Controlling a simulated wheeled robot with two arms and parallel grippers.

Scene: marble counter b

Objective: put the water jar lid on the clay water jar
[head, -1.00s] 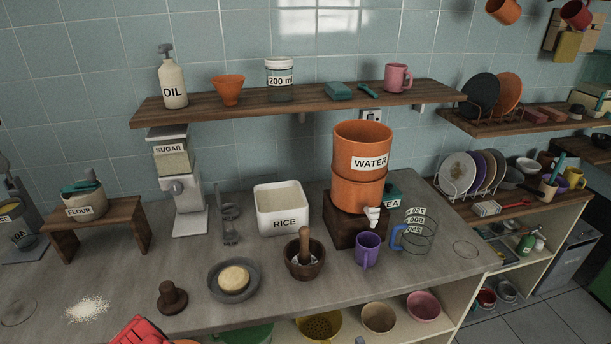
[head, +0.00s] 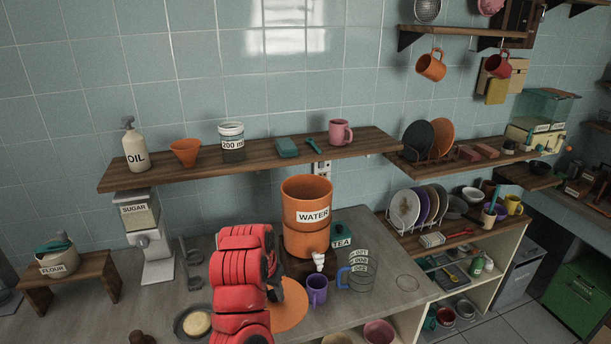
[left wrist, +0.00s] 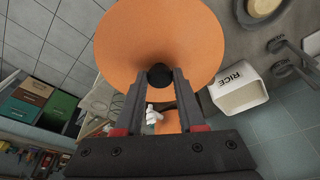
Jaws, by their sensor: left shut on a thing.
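The clay water jar (head: 306,205) is orange, labelled WATER, and stands upright with an open top on a dark wooden stand. Its white tap (head: 318,261) faces the front and also shows in the left wrist view (left wrist: 152,115). The water jar lid (left wrist: 158,40) is a wide orange disc with a dark knob (left wrist: 159,76). My left gripper (left wrist: 159,84) is shut on that knob. In the head view the lid (head: 291,304) is held in front of and below the jar's rim, partly hidden behind my red left arm. My right gripper is not in view.
A purple mug (head: 317,291) and a glass measuring jug (head: 358,272) stand right of the lid. A wooden shelf (head: 260,160) with a pink mug (head: 340,132) runs behind and above the jar. The rice bin (left wrist: 238,91) shows in the left wrist view.

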